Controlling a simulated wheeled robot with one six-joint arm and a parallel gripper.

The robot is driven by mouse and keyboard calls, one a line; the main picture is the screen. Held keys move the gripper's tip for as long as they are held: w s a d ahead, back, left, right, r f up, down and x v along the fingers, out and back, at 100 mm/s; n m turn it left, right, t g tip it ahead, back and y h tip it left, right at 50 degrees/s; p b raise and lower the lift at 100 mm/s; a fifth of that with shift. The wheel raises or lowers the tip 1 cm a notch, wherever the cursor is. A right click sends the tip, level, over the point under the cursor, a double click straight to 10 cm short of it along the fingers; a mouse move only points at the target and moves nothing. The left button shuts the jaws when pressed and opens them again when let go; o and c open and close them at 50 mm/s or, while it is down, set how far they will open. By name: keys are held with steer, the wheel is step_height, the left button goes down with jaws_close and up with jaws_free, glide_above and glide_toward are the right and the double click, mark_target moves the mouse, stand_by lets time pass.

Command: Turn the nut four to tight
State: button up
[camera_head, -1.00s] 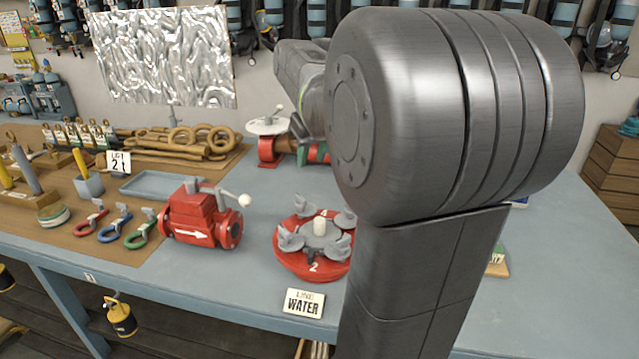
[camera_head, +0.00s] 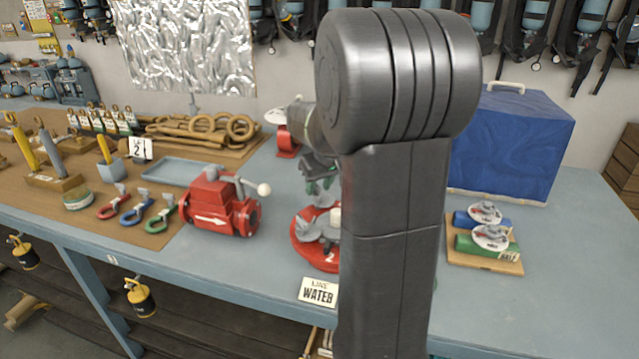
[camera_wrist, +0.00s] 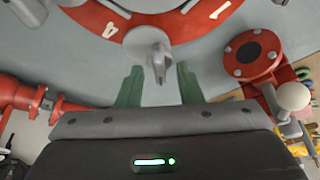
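The red disc (camera_head: 303,250) with grey wing nuts stands on the bench, partly hidden behind my arm. In the wrist view the disc's red rim (camera_wrist: 205,20) carries the numbers 4 and 1. A grey wing nut (camera_wrist: 148,45) sits by the 4, one wing pointing toward my gripper (camera_wrist: 160,72). The two green fingers are apart, one on each side of that wing's tip in the picture, with gaps showing. I cannot tell whether they are at its height. In the head view my gripper (camera_head: 320,185) is just above the disc's back side.
A red valve (camera_head: 220,205) with a white-knobbed lever stands left of the disc. A WATER sign (camera_head: 318,292) is in front. A blue case (camera_head: 512,145) and a board (camera_head: 485,258) with blue and green cylinders are on the right. The front right of the bench is clear.

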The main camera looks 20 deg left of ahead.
jaws_close()
steer(key=shift+m, duration=0.4)
steer(key=m, duration=0.2)
steer(key=m+t+h+b, duration=0.1)
steer(key=m, duration=0.1)
steer(key=shift+s+a+f+h+b, duration=0.1)
steer(key=shift+a+h+b, duration=0.05)
steer(key=shift+h+b, duration=0.15)
steer(key=m+h+b, duration=0.1)
steer(key=m, duration=0.2)
steer(key=shift+m+t+b, duration=0.3)
steer(key=shift+b, duration=0.05)
steer(key=m+h+b, duration=0.1)
steer(key=m+h, duration=0.1)
steer(key=m, duration=0.2)
steer(key=shift+a, duration=0.2)
steer(key=shift+m+g+h+b, duration=0.45)
steer(key=shift+m+h, duration=0.35)
steer(key=shift+m, duration=1.7)
